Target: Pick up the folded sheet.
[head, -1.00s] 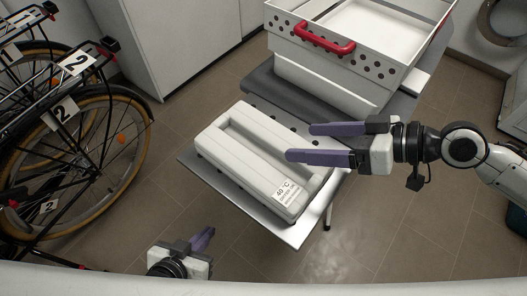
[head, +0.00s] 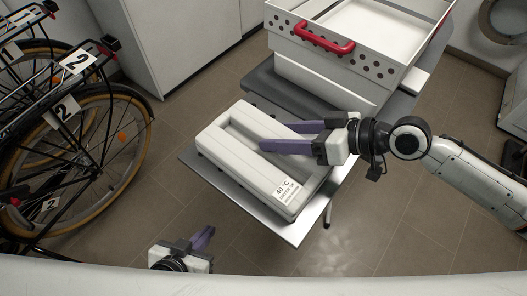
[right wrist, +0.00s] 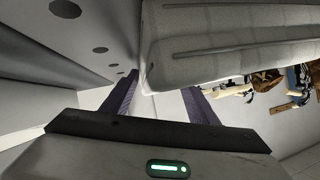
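The folded sheet (head: 232,137) is a thick pale block with a long recess in its top and a "40 °C" label on its near end. It lies on the grey board. My right gripper (head: 262,137) is open, its purple fingers spread and pointing left over the sheet's right part. In the right wrist view, the pale sheet (right wrist: 225,35) shows just beyond the two separated fingers (right wrist: 160,100); I cannot tell whether they touch it. My left gripper (head: 203,238) is low at the bottom, apart from the sheet; its finger opening is not clear.
The grey board (head: 294,232) has a free strip along its near edge. A white crate (head: 350,80) with a red handle (head: 322,38) stands behind the sheet. Bicycles (head: 75,140) stand at the left. The tiled floor between is clear.

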